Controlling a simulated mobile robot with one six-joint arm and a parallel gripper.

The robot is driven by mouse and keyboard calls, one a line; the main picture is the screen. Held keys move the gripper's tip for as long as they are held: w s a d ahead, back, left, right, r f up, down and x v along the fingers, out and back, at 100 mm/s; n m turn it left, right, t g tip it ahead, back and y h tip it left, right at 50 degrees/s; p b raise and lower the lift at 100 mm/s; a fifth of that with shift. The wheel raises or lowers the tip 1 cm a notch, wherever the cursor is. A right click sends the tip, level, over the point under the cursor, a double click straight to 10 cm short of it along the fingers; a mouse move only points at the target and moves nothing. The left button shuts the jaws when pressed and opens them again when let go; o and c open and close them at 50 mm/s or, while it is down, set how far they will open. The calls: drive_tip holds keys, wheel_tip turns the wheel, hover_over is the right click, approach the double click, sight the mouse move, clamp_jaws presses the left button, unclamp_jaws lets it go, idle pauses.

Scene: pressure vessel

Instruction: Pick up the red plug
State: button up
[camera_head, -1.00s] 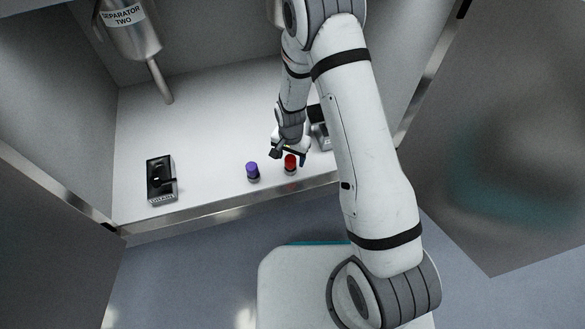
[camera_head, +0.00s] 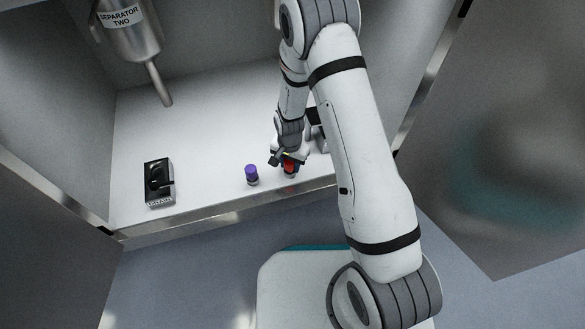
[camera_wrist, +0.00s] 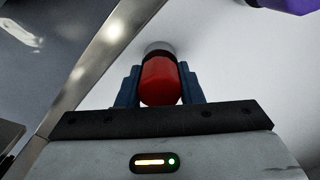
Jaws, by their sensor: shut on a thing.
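The red plug (camera_head: 289,168) stands near the front edge of the white cabinet floor. My gripper (camera_head: 288,164) is around its red top and shut on it. In the wrist view the red plug (camera_wrist: 160,80) sits between the two blue fingers of my gripper (camera_wrist: 159,88), one on each side. A dark band and a pale metal base show beyond the red part. I cannot tell whether the base touches the floor.
A purple plug (camera_head: 251,174) stands just left of the red one; it also shows at the wrist view's top right corner (camera_wrist: 290,4). A black device (camera_head: 159,182) lies farther left. A metal edge (camera_head: 230,209) runs along the front. A vessel labelled Separator Two (camera_head: 130,35) hangs back left.

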clamp_jaws()
wheel_tip(320, 180, up, 10)
drive_tip(key=p, duration=0.4)
drive_tip(key=shift+p, duration=0.3)
